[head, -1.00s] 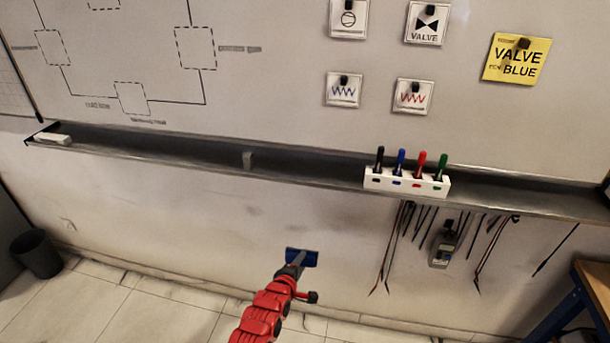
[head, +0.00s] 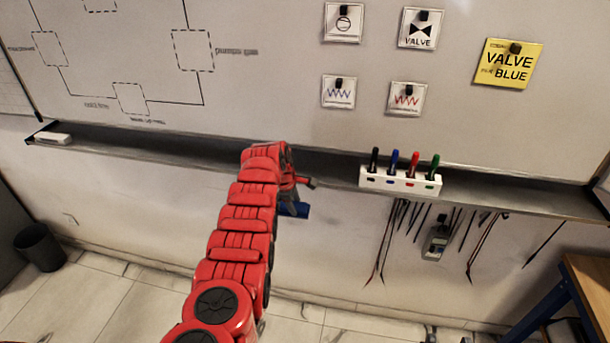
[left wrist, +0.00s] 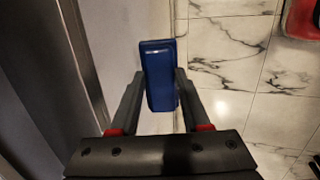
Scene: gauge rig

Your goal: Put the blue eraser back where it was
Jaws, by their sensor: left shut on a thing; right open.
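The blue eraser (head: 299,211) is held by my left gripper (head: 291,199), in front of the wall and just below the front edge of the grey board tray (head: 330,170). In the left wrist view the blue eraser (left wrist: 159,75) stands lengthwise between the two dark fingers of my left gripper (left wrist: 157,100), which are shut on it. The tray edge runs along the left side of that view, apart from the eraser. My red left arm hides part of the tray. My right gripper is not in view.
A white block (head: 53,139) lies at the tray's left end. A white holder (head: 400,180) with several markers stands right of centre. Cables and a grey meter (head: 436,242) hang below. A dark bin (head: 40,247) stands on the floor at left.

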